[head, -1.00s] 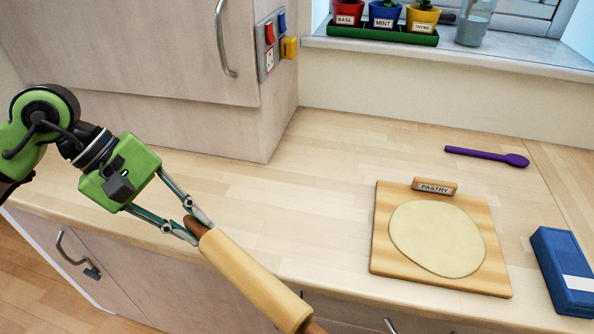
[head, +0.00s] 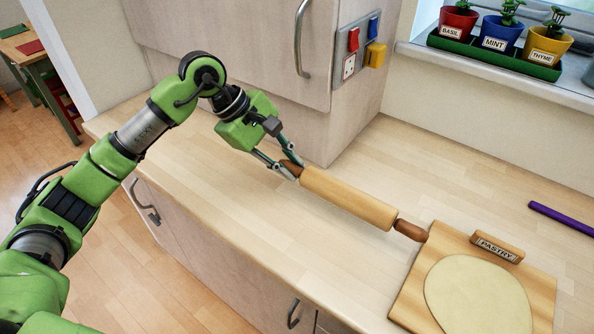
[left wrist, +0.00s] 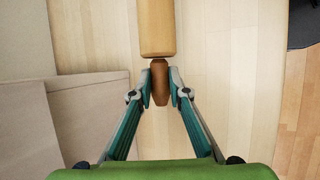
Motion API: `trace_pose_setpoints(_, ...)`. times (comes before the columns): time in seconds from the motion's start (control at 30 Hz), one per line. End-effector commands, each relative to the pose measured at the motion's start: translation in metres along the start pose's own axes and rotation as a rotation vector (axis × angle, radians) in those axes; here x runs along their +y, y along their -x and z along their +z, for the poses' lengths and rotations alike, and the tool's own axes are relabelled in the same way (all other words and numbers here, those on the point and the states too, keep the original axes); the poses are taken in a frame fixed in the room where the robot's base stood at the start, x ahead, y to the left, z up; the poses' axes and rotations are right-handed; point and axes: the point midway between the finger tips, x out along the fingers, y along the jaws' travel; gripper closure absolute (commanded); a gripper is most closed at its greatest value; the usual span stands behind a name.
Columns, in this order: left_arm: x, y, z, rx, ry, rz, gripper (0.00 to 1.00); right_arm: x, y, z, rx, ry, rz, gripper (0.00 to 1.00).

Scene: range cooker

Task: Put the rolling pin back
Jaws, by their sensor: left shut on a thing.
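The rolling pin (head: 348,198) has a pale wooden barrel and darker brown handles. My left gripper (head: 291,170) is shut on its near-left handle, and the pin stretches to the right over the worktop. Its free handle is close to the corner of the pastry board (head: 408,296); I cannot tell whether they touch. In the left wrist view the fingers (left wrist: 160,88) pinch the brown handle, and the barrel (left wrist: 157,28) runs out of the top of the picture. The board bears a flat round of dough (head: 478,296) and a "PASTRY" label block (head: 497,247). My right gripper is out of view.
A cupboard (head: 230,60) stands on the worktop behind my left gripper, with a switch panel (head: 357,48) on its side. Potted herbs (head: 495,32) stand on the sill. A purple utensil (head: 562,218) lies at the right. The worktop left of the pin is clear (head: 215,185).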

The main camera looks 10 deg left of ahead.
Motion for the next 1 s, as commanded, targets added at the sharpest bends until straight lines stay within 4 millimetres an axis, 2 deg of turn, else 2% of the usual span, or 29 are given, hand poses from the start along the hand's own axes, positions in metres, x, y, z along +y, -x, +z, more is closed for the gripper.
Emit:
trace_pose_setpoints(0.1, 0.007, -0.015, -0.008, -0.003, 0.001, 0.003, 1.00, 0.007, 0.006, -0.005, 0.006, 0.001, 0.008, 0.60)
trace_pose_setpoints(0.37, 0.014, -0.035, -0.019, -0.004, 0.001, 0.003, 1.00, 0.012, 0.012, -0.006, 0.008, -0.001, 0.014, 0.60)
trace_pose_setpoints(0.57, 0.003, -0.056, -0.029, -0.003, 0.002, 0.003, 1.00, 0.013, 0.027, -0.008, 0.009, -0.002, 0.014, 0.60)
trace_pose_setpoints(1.0, 0.000, -0.063, -0.033, -0.001, -0.001, 0.006, 1.00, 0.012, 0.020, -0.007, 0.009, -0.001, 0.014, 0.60)
